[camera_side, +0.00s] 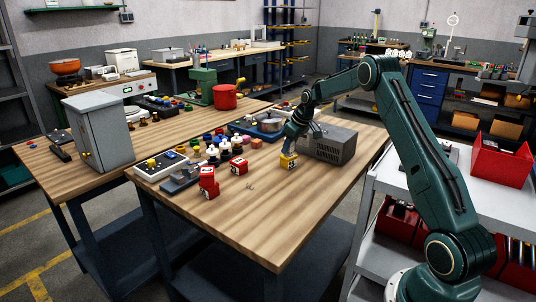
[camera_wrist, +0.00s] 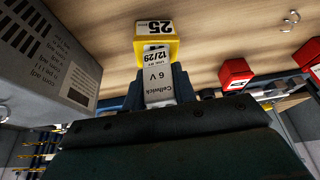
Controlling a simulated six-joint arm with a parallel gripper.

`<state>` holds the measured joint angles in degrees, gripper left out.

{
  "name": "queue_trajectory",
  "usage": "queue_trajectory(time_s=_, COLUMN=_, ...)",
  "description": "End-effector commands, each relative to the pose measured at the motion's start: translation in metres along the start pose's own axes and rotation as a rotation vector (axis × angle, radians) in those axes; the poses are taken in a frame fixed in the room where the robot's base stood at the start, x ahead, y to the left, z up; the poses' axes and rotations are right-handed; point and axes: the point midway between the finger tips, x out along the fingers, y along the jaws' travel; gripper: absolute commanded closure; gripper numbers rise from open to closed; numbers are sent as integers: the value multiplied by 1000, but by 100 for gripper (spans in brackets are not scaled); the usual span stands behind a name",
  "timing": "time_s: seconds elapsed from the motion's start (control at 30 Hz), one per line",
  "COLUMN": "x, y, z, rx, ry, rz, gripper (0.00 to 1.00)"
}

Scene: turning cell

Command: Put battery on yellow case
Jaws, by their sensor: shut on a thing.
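My gripper (camera_side: 290,138) is over the yellow case (camera_side: 288,161) near the right part of the wooden table. In the wrist view my gripper (camera_wrist: 158,98) is shut on a pale battery (camera_wrist: 160,88) marked "Cellwick 6 V". The yellow case also shows there (camera_wrist: 155,28), with a "25" label, directly beyond the battery's end. The battery overlaps the case in that view; I cannot tell whether they touch. In the side view the battery is mostly hidden by my gripper.
A grey vented box (camera_side: 327,143) stands close to the right of my gripper. Two red cases (camera_side: 209,180) (camera_side: 238,166) stand to the left. Several knobs, a grey panel (camera_side: 160,164) and a metal cabinet (camera_side: 98,132) are farther left.

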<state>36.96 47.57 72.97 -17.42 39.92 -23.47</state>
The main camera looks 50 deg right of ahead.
Motion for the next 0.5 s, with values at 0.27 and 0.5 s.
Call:
queue_trajectory(time_s=0.27, x=3, y=0, z=1, rx=0, ry=1, rz=0, gripper=98)
queue_trajectory(time_s=0.5, x=3, y=0, z=1, rx=0, ry=0, rz=0, gripper=51)
